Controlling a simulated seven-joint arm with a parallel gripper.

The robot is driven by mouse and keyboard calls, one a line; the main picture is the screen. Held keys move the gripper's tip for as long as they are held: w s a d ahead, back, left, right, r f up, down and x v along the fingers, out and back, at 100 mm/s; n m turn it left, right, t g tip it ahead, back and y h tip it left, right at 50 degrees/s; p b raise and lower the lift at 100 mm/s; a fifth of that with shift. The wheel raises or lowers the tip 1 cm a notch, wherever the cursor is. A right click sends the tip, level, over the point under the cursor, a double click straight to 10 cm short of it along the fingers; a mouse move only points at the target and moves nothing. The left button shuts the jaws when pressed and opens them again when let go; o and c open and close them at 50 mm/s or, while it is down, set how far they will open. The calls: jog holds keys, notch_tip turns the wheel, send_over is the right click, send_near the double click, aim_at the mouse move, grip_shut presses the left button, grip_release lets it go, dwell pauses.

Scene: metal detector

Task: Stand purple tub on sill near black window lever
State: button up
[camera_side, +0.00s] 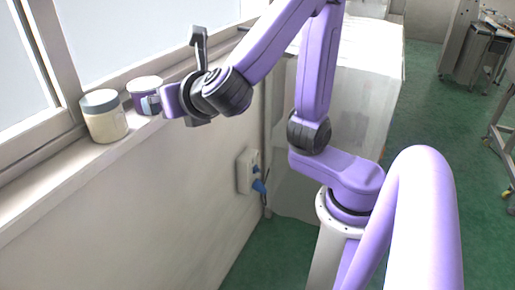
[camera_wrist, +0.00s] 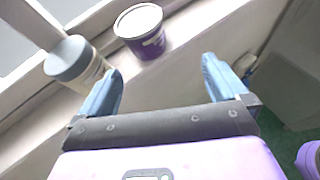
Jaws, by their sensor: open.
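The purple tub (camera_side: 141,99) with a white lid stands upright on the window sill (camera_side: 52,190). It also shows whole in the wrist view (camera_wrist: 143,33), ahead of the fingers and apart from them. My gripper (camera_side: 152,103) is by the sill, in front of the tub in the side view, and partly covers it. In the wrist view my gripper (camera_wrist: 163,85) is open, with two blue fingers spread and nothing between them. The black window lever (camera_side: 199,45) stands up behind my wrist in the side view; its lower part is hidden.
A cream jar with a grey lid (camera_side: 104,118) stands on the sill just left of the tub; it also shows in the wrist view (camera_wrist: 76,66). The window frame (camera_side: 60,80) rises behind them. A wall socket with a blue plug (camera_side: 248,172) sits below the sill.

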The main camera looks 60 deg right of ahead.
jog(key=s+d+f+m+g+y, duration=0.2)
jog(key=s+d+f+m+g, duration=0.45)
jog(key=f, duration=0.35)
jog(key=s+f+m+g+y, duration=0.4)
jog(key=s+f+m+g, duration=0.1)
jog(key=s+m, duration=0.5)
jog(key=shift+s+m, duration=0.35)
jog(key=shift+s, duration=0.4)
jog(key=shift+d, duration=0.15)
